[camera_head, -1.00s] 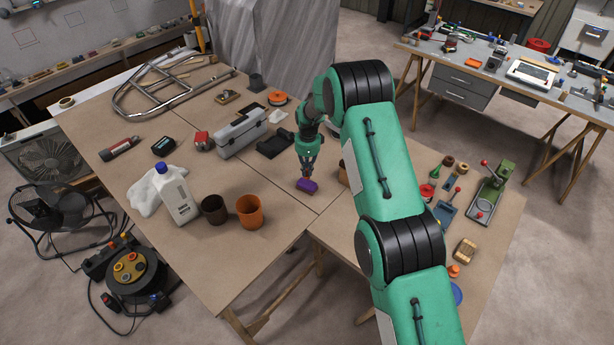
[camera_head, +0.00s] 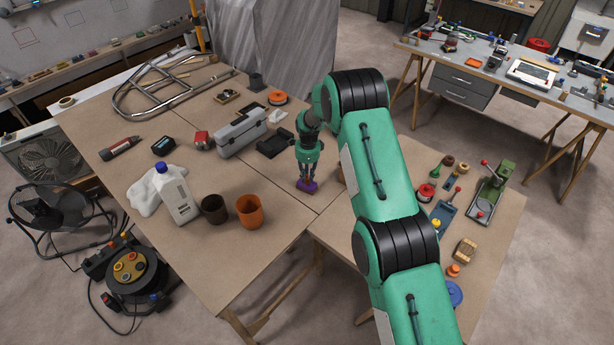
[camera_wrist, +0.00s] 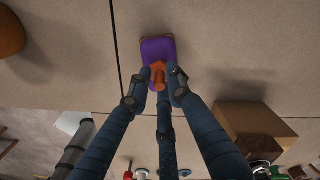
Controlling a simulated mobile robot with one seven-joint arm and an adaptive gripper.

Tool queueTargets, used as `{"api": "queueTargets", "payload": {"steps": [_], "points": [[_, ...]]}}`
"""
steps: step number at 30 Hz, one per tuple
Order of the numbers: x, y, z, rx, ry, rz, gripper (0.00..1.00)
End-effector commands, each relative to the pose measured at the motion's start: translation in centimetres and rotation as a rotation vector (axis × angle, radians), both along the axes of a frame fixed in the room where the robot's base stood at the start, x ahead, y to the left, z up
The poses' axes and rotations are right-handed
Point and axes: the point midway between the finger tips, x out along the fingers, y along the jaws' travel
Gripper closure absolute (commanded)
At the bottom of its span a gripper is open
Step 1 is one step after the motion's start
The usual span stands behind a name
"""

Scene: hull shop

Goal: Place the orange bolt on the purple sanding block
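The purple sanding block (camera_head: 305,188) lies on the brown table near the seam between panels. In the wrist view the purple sanding block (camera_wrist: 157,48) is at top centre. The orange bolt (camera_wrist: 158,74) shows between my fingertips, overlapping the block's near end. My gripper (camera_wrist: 160,82) has its fingers closed around the bolt. In the head view my gripper (camera_head: 306,179) points down right over the block and covers part of it; the bolt cannot be made out there. I cannot tell whether the bolt touches the block.
An orange cup (camera_head: 250,213) and a dark brown cup (camera_head: 214,210) stand left of the block, beside a white bottle (camera_head: 176,196). A grey toolbox (camera_head: 241,133) is behind. A brown box (camera_wrist: 252,122) stands close to the right in the wrist view. Table in front of the block is clear.

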Motion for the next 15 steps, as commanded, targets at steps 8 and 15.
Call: {"api": "queueTargets", "payload": {"steps": [8,15], "points": [[0.01,0.00,0.06,0.000,0.000,0.000,0.70],[0.03,0.00,0.56,0.000,-0.001,0.000,0.70]]}}
